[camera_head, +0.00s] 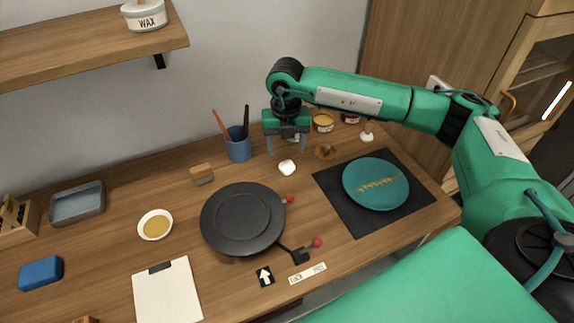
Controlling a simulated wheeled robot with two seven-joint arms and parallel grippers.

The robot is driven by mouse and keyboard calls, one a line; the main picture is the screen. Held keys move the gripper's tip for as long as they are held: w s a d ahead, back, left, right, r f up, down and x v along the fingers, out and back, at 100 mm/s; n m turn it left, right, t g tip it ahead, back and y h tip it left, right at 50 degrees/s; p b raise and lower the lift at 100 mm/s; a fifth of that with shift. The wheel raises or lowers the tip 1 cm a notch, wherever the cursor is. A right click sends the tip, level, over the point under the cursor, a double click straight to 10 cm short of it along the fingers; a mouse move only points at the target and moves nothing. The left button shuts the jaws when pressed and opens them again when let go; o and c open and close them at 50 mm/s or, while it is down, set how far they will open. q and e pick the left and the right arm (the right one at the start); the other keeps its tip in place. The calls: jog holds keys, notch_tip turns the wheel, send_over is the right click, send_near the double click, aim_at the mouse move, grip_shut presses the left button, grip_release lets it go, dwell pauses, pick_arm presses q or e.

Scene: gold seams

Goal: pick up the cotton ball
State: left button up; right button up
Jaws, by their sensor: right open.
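The cotton ball (287,168) looks like a small white puff lying on the wooden table, right of the middle. My right gripper (286,152) hangs over the table just behind and above it, fingers pointing down. Its two fingers are spread apart with nothing between them. The cotton ball appears just in front of the gap between the fingers, and I cannot tell the exact height between them. My left gripper is out of view.
A blue cup (238,146) with brushes stands left of the gripper. A teal plate (375,184) rests on a black mat (341,207) at right. Small jars (323,123) stand behind. A shelf (90,45) overhangs the back left.

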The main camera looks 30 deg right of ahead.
aim_at(287, 163)
jog(key=shift+s+f+p, duration=0.15)
jog(key=shift+f+p, duration=0.2)
jog(key=shift+f, duration=0.25)
jog(key=f, duration=0.2)
jog(key=f+p, duration=0.1)
jog(key=shift+s+f, duration=0.2)
jog(key=shift+f, duration=0.45)
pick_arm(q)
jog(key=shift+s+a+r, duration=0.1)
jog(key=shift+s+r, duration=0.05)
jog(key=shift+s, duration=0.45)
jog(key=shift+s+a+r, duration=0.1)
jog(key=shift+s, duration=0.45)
pick_arm(e)
jog(key=c, duration=1.1)
